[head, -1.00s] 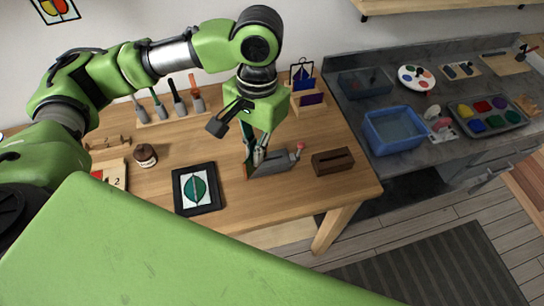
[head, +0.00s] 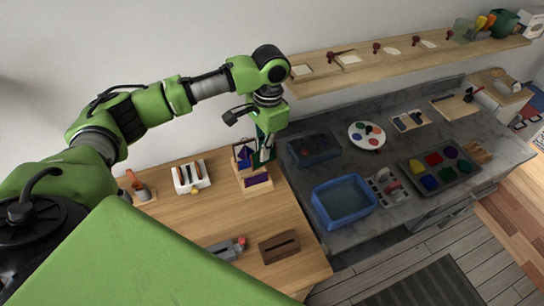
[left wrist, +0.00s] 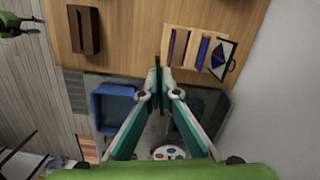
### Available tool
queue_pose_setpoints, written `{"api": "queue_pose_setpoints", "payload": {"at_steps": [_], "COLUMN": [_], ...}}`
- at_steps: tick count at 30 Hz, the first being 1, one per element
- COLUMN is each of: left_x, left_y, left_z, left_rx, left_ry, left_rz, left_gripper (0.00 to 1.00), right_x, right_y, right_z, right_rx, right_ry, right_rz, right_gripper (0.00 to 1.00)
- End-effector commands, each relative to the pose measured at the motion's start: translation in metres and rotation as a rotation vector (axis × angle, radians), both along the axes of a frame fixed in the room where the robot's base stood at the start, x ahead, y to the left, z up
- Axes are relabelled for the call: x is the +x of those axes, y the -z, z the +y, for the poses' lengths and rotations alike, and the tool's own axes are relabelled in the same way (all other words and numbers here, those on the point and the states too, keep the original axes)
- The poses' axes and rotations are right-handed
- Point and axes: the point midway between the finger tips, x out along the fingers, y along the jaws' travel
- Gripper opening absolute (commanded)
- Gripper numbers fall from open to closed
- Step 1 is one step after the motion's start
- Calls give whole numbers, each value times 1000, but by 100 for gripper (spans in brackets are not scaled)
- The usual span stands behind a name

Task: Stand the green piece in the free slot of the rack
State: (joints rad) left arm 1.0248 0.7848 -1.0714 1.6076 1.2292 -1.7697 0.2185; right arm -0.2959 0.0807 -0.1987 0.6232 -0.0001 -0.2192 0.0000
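My left gripper (head: 263,155) is at the far side of the wooden rack (head: 255,189), over the back right of the workbench. In the left wrist view its fingers (left wrist: 159,92) are shut on a thin upright piece, the green piece (left wrist: 158,72), seen edge-on with a brownish edge. The piece is beside the rack (left wrist: 178,32), apart from it in that view. The rack holds a purple piece (head: 257,180) in front and a blue piece (head: 245,154) behind. The free slot is hard to make out. A green arm part, perhaps my right one, shows at the wrist view's top left.
A dark brown slotted block (head: 279,247) and a grey clamp-like stand (head: 222,250) are on the bench. A white holder (head: 190,177) stands left of the rack. The blue bin (head: 343,200) is on the grey counter to the right. A shelf (head: 400,55) is above.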

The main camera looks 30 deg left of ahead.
Motion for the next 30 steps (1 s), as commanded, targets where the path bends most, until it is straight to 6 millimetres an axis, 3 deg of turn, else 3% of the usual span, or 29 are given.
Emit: {"api": "queue_pose_setpoints", "payload": {"at_steps": [5,10,17,30], "left_x": [14,19,20,20], "left_y": [34,59,69,99], "left_z": [33,51,56,56], "left_rx": [13,19,22,23], "left_ry": [122,193,215,214], "left_rz": [9,9,8,7], "left_gripper": [0,0,0,0], "right_x": [-19,-17,2,-5], "right_y": [-4,0,4,42], "right_z": [-1,-1,1,1], "right_rx": [-2,-2,0,1], "right_ry": [0,0,-1,-1], "right_rz": [26,24,-2,6], "right_gripper": [40,40,40,40]}}
